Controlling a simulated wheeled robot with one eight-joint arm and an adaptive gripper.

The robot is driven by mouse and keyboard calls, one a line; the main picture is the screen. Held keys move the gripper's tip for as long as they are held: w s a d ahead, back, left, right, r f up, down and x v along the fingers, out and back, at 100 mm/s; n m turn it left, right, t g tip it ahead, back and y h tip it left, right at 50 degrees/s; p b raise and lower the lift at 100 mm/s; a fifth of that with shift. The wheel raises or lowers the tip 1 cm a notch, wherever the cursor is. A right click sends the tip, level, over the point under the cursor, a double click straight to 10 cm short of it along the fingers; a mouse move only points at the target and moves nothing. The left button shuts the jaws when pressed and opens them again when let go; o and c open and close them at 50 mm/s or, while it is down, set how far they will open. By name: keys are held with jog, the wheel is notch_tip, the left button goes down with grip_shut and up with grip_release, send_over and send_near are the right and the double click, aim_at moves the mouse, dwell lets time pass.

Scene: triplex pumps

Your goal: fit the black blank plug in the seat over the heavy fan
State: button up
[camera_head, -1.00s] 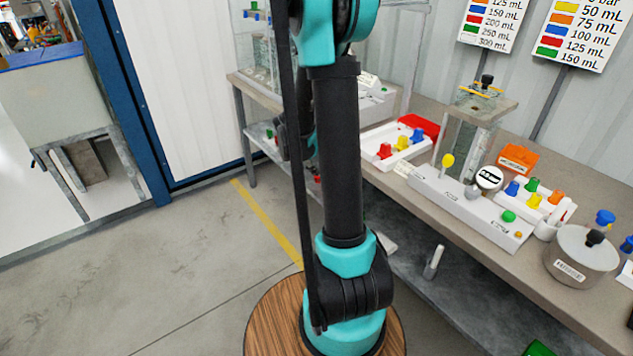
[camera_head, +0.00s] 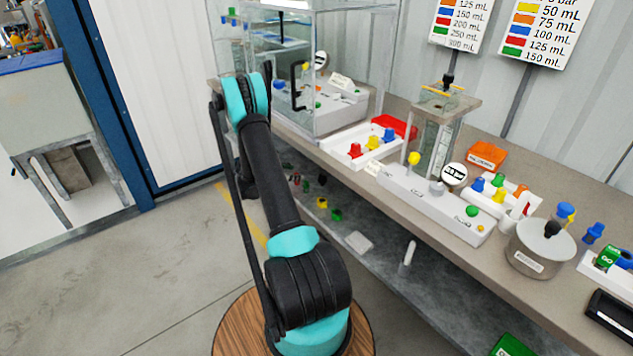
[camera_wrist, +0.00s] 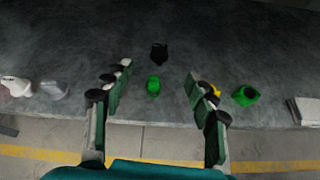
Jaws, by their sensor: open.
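A black piece (camera_wrist: 159,52), probably the black blank plug, lies on the grey lower shelf in the wrist view. It is beyond my fingertips, near the middle of the picture. My gripper (camera_wrist: 157,82) is open, its two green-padded fingers apart with nothing held. A green plug (camera_wrist: 153,86) shows between the fingers, nearer than the black piece. In the head view, my gripper is hidden behind my arm, and a small dark piece (camera_head: 322,179) on the lower shelf may be the same plug. I cannot tell which thing is the heavy fan or its seat.
A hollow green part (camera_wrist: 246,95) and a yellow part (camera_wrist: 215,88) lie by the right finger. Pale parts (camera_wrist: 53,90) lie at left, a white block (camera_wrist: 305,110) at right. The bench top (camera_head: 400,210) above carries a glass cabinet (camera_head: 345,70) and white racks of coloured plugs.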

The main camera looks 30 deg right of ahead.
aim_at(321, 176)
jog(key=shift+n+h, duration=0.6)
jog(key=shift+n, duration=0.3)
jog(key=f+x, duration=0.1)
jog(key=x, duration=0.5)
jog(key=a+f+x, duration=0.1)
jog(key=x, duration=0.6)
jog(key=f+x, duration=0.1)
jog(key=x, duration=0.5)
jog(key=shift+d+f, duration=0.1)
jog(key=shift+f, duration=0.1)
jog(key=c, duration=1.3)
jog(key=shift+o, duration=0.2)
jog(key=shift+r, duration=0.1)
